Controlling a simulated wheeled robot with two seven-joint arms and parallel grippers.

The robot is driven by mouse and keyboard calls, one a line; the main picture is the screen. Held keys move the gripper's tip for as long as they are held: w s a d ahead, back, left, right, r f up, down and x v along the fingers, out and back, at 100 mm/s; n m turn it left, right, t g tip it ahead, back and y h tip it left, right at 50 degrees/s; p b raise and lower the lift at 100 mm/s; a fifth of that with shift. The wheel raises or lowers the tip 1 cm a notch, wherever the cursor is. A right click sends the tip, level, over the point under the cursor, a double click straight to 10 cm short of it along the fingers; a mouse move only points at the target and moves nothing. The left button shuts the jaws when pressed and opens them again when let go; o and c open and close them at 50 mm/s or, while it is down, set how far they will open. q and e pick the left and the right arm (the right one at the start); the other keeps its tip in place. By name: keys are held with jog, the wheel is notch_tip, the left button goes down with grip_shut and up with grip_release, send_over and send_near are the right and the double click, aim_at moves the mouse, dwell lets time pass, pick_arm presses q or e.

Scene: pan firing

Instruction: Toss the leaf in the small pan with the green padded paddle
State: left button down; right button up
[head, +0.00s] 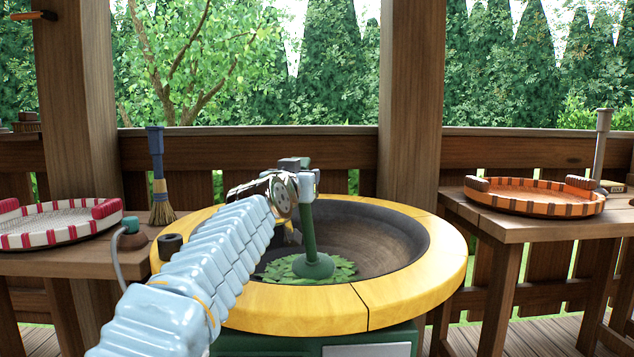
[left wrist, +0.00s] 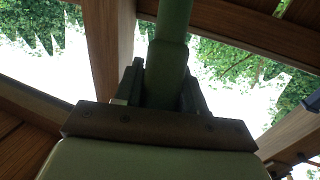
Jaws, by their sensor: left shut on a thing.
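A dark pan (head: 385,238) is set in a yellow wooden ring (head: 290,312) on a green base. Green leaf (head: 342,270) lies in a patch on the pan floor. The green paddle (head: 309,228) stands nearly upright, its round padded head over the leaf; I cannot tell whether it presses on it. My left gripper (head: 306,183) is shut on the upper part of the paddle's handle. The left wrist view shows the green handle (left wrist: 172,45) between the fingers (left wrist: 160,85). My right gripper is in neither view.
A red-and-white tray (head: 60,240) and a small broom (head: 159,190) are on the left table. An orange-and-brown tray (head: 530,205) is on the right table (head: 560,226). Wooden posts and a railing stand behind the pan.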

pick_arm(q)
jog(key=w+a, duration=0.2)
jog(key=a, duration=0.4)
notch_tip(320, 180, up, 18)
jog(key=p, duration=1.6)
jog(key=shift+s+d, duration=0.15)
jog(key=shift+s, duration=0.1)
jog(key=c, duration=1.4)
grip_release()
jog(key=shift+f, duration=0.1)
grip_shut()
